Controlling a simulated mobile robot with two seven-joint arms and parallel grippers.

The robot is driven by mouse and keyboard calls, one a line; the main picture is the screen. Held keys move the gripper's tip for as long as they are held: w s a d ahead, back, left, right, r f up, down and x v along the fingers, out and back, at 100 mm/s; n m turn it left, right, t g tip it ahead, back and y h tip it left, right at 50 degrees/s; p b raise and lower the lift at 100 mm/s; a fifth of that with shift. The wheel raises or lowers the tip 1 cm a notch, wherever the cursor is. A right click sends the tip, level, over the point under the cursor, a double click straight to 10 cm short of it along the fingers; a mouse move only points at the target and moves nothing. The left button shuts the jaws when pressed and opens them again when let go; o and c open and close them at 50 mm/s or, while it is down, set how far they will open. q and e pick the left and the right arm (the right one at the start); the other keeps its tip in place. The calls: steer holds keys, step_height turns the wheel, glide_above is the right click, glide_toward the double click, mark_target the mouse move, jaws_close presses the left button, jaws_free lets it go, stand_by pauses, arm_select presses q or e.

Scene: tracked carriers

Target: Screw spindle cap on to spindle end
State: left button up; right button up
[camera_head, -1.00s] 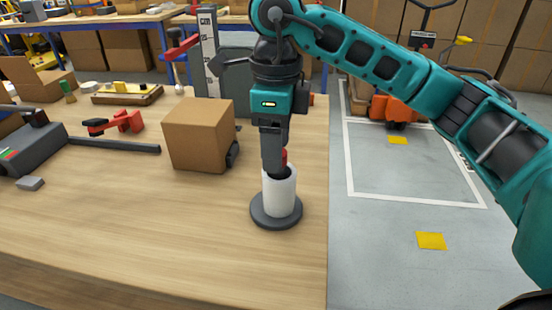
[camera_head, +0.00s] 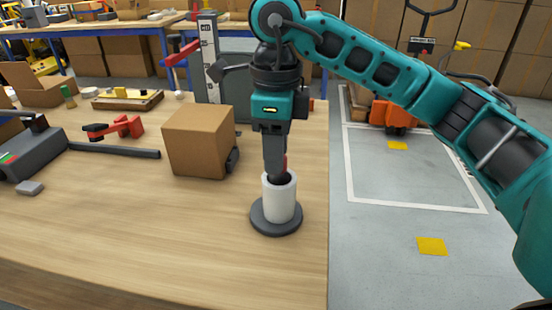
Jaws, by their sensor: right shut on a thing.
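A white cylinder (camera_head: 279,204) stands upright on a round dark grey base (camera_head: 261,222) near the right edge of the wooden table. The spindle end is inside the cylinder's top and mostly hidden. My right gripper (camera_head: 277,176) points straight down over the cylinder's open top. It is shut on a small red part (camera_head: 285,162), apparently the spindle cap, mostly hidden behind the fingers. I cannot tell how far the cap sits on the spindle. My left gripper is not in view.
A cardboard box (camera_head: 195,142) stands left of the spindle. A red-handled tool (camera_head: 123,127) and a grey machine (camera_head: 32,148) lie farther left. A grey upright post (camera_head: 209,62) stands behind. The table's front is clear; its right edge is close to the base.

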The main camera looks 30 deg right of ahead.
steer(key=m+p, duration=0.1)
steer(key=m, duration=0.3)
steer(key=shift+r+m, duration=0.1)
steer(key=shift+m, duration=0.2)
steer(key=shift+c, duration=0.3)
steer(key=m+p, duration=0.1)
steer(key=m, duration=0.4)
steer(key=m+p, duration=0.1)
steer(key=m, duration=0.4)
steer(key=m+p, duration=0.1)
steer(key=m, duration=0.3)
steer(key=shift+m+p, duration=0.35)
steer(key=shift+m, duration=0.05)
steer(key=o, duration=1)
steer(key=shift+o, duration=0.2)
